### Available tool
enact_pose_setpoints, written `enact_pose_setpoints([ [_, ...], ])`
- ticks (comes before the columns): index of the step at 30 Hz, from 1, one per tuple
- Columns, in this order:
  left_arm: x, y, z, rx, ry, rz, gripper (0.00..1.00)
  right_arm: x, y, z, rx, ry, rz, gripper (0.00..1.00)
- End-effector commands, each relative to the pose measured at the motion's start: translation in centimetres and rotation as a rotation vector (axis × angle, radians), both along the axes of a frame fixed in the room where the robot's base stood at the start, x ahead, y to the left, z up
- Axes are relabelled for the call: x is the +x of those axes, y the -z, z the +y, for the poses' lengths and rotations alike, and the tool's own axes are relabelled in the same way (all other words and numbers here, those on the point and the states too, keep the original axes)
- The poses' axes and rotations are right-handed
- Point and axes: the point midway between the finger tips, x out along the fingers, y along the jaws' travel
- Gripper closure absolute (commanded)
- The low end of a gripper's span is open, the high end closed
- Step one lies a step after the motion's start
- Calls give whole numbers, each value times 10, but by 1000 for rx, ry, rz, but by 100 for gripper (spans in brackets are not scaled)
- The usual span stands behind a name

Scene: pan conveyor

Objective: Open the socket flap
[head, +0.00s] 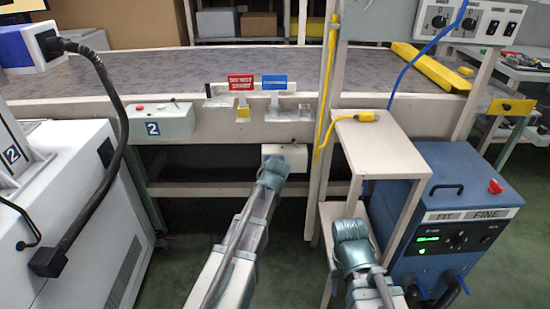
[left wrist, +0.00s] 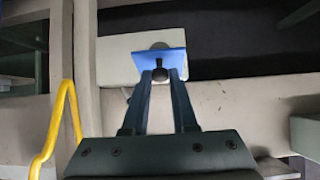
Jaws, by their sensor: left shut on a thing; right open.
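The socket box (head: 297,155) is a pale box low on the conveyor's frame. It also shows in the left wrist view (left wrist: 113,62), with the blue socket flap (left wrist: 176,62) at its side. The flap carries a dark knob, and a grey round part shows at its upper edge. My left gripper (left wrist: 160,75) is shut on the flap's knob. In the head view my left arm hides the flap and these fingers. How far the flap stands open I cannot tell. My right gripper (head: 351,230) is open, at the lower middle right, apart from the socket box.
A yellow-plugged cable (head: 325,130) hangs by the post right of the socket box. A pale stand (head: 370,125) and a blue welding unit (head: 445,190) are right of it. A white machine (head: 85,190) with a black plugged cable (head: 110,100) stands left.

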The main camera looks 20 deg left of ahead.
Motion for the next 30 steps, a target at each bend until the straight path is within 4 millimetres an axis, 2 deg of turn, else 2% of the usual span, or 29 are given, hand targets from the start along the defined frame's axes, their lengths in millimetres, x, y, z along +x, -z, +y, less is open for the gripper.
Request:
enact_pose_setpoints([
  [1,4,-14,0,-12,-2,33,100,0,-20,0,-1,2,0,50],
  [3,5,-17,1,-25,-1,81,100,0,-32,-1,-4,5,0,50],
  [12,11,-26,2,-70,-1,243,100,-1,-67,0,1,9,1,50],
  [20,13,-29,3,-90,-1,312,100,-1,-80,1,4,9,2,50],
  [30,12,-28,3,-96,-1,328,100,-1,-81,1,5,9,3,50],
])
